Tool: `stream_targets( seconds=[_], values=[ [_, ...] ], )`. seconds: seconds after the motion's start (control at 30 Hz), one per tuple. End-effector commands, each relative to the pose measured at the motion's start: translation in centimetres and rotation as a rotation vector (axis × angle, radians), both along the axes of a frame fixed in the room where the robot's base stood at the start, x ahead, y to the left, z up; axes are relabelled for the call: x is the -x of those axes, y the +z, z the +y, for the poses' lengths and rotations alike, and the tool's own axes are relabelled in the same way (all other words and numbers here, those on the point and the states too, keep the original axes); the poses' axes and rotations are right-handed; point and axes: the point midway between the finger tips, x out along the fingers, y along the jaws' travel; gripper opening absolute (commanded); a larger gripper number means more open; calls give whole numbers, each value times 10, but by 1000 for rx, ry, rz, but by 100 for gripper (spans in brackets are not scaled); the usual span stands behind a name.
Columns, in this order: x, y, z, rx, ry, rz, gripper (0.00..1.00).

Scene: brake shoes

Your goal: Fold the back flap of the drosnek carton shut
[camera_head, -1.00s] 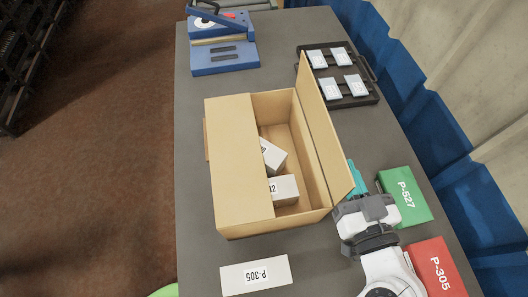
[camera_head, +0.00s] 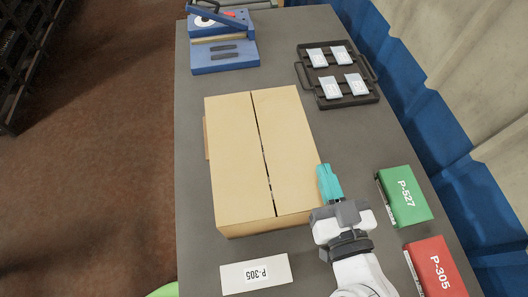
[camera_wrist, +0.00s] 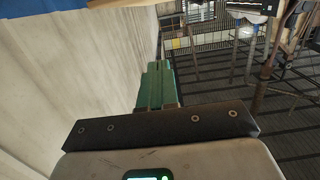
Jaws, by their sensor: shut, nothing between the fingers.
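The contents are hidden except for slivers in the gap. My gripper (camera_head: 325,178), with teal fingers, is shut and empty, right beside the carton's right edge near the front; I cannot tell whether it touches. In the wrist view its fingers (camera_wrist: 157,86) are together and nothing shows between them. No carton label is readable.
Green P-527 (camera_head: 405,196) and red P-305 (camera_head: 437,268) boxes lie to the right. A black tray (camera_head: 345,100) with several pale packets and a blue device (camera_head: 223,58) are at the back.

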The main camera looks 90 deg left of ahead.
Motion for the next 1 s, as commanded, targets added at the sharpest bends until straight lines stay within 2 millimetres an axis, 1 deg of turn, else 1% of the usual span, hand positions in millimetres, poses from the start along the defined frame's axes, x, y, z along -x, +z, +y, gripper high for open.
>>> stream_targets(
  seconds=[0.7,0.83,1.0],
  values=[
    [-11,33,-87,0,-4,1,0],
    [-11,37,-96,0,-1,1,0],
    [-11,38,-99,0,0,1,0]
  ],
)
